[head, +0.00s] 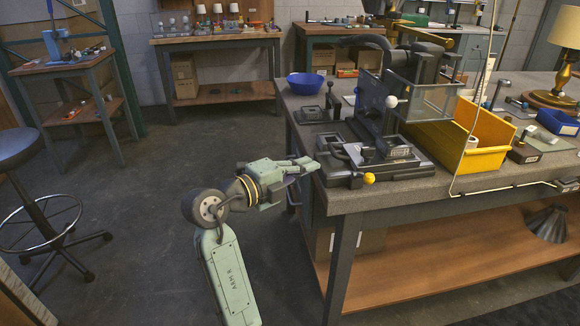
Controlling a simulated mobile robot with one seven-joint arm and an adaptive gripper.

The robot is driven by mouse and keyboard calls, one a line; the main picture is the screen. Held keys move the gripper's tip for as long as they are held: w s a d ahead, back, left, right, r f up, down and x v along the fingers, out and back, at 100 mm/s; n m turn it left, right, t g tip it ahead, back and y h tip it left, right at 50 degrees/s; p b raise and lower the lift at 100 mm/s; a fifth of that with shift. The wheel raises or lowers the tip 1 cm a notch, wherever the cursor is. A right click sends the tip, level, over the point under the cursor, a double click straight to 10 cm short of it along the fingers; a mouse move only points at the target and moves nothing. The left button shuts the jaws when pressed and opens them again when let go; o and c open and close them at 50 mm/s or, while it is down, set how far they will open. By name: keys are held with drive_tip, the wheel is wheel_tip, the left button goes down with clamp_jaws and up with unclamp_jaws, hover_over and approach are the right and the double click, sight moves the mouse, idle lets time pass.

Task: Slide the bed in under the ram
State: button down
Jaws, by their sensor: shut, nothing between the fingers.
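The press (372,112) stands on the corner of the grey bench, with a clear guard panel and a white ball knob (391,102). The bed (392,168) appears to be the dark sliding part low at the front of the press, with a fixture on it. A yellow ball knob (369,178) sits at its front. The ram is hard to make out behind the frame and guard. My gripper (312,163) is shut and empty at the bench's left edge, left of the bed and the yellow knob and apart from the knob.
On the bench (430,195) are a blue bowl (306,83), a yellow bin (470,135), a blue tray (558,122) and a brass lamp (556,95). A stool (25,150) stands left; the floor between is clear.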

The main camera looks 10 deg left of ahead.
sight(342, 168)
drive_tip(key=p+x, duration=0.2)
drive_tip(key=x, duration=0.4)
drive_tip(key=shift+r, duration=0.1)
drive_tip(key=shift+w+d, duration=0.3)
drive_tip(key=shift+w, duration=0.1)
drive_tip(key=d+b, duration=0.1)
drive_tip(key=d, duration=0.1)
drive_tip(key=w+d+b, duration=0.1)
drive_tip(key=d, duration=0.1)
drive_tip(key=shift+w+f+b, duration=0.1)
drive_tip(key=shift+f+b, duration=0.2)
drive_tip(key=shift+f, duration=0.1)
drive_tip(key=shift+w+d+r, duration=0.1)
drive_tip(key=shift+d+r, duration=0.1)
drive_tip(key=shift+d, duration=0.1)
drive_tip(key=shift+a+r, duration=0.1)
